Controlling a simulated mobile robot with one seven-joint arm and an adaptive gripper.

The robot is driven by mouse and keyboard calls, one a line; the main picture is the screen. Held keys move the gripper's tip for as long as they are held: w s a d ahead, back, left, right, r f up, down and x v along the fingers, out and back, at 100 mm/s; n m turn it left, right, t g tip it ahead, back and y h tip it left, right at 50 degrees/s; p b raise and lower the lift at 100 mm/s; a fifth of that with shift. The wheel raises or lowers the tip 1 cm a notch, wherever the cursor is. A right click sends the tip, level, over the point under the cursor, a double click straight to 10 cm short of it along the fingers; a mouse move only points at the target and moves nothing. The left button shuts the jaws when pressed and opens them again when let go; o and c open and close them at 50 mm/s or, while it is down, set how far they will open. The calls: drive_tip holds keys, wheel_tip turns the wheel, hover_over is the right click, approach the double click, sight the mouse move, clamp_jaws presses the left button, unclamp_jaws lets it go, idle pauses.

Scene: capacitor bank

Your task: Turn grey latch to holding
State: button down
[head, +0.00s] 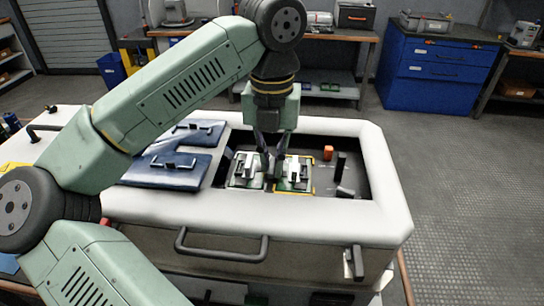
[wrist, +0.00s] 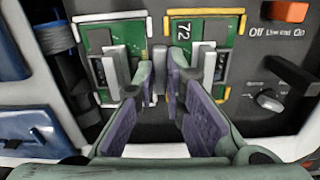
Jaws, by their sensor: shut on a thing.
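The grey latch (wrist: 158,82) is a small upright piece between two green boards in the wrist view. The left board (wrist: 83,38) and the right board (wrist: 239,28), marked 72, each carry a grey block. My gripper (wrist: 160,76) points down between the boards, its fingertips on either side of the latch and closed on it. In the head view my gripper (head: 270,165) reaches into the open case and largely hides the latch. The latch's exact angle is hard to tell.
An orange switch (wrist: 290,11), a black handle (wrist: 291,75) and a grey knob (wrist: 268,100) are on the panel at the right. The case's pale raised rim (head: 330,213) surrounds the opening. Blue covers (head: 168,168) with handles lie to the left.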

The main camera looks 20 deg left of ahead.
drive_tip(key=m+b, duration=0.2)
drive_tip(key=m, duration=0.1)
drive_tip(key=shift+f, duration=0.1)
drive_tip(key=m+b, duration=0.1)
drive_tip(key=m, duration=0.8)
drive_tip(key=shift+m, duration=0.4)
drive_tip(key=m, duration=0.4)
drive_tip(key=shift+m, duration=0.4)
drive_tip(key=c, duration=1.7)
unclamp_jaws()
drive_tip(key=shift+o, duration=0.2)
